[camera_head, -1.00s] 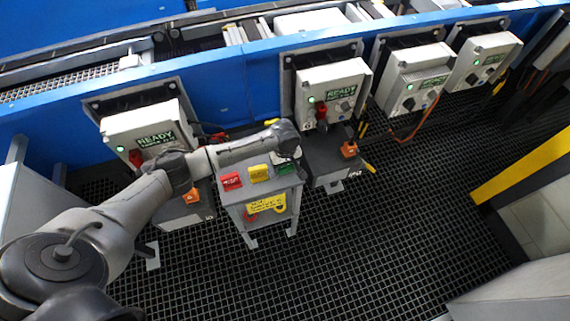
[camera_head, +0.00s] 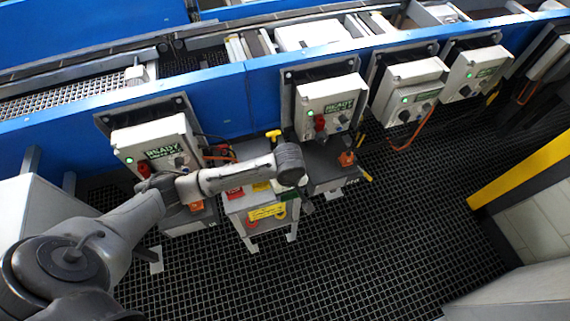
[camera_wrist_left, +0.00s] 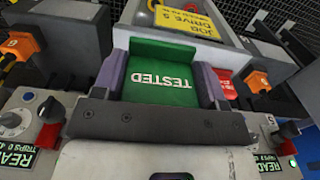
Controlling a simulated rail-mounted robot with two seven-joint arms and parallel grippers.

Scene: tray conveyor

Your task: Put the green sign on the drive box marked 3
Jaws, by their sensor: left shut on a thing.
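My left gripper (camera_wrist_left: 160,82) is shut on the green sign (camera_wrist_left: 160,78), which reads TESTED; the sign lies between its two fingers. In the head view my wrist hides the sign and most of this gripper, above the right side of the small grey cart. Four drive boxes line the blue conveyor side: far left (camera_head: 155,145), middle (camera_head: 328,102), right of middle (camera_head: 410,90) and far right (camera_head: 475,72). Each has a lit green lamp. I cannot read which box is marked 3. My right gripper is out of view.
The grey cart (camera_head: 240,205) holds a red sign (camera_head: 234,192), a yellow sign (camera_head: 262,186) and a yellow job card (camera_head: 266,212) on its front. Orange plugs (camera_head: 346,158) and cables sit by the boxes. A yellow barrier (camera_head: 520,170) stands right. The grating floor (camera_head: 380,250) is open.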

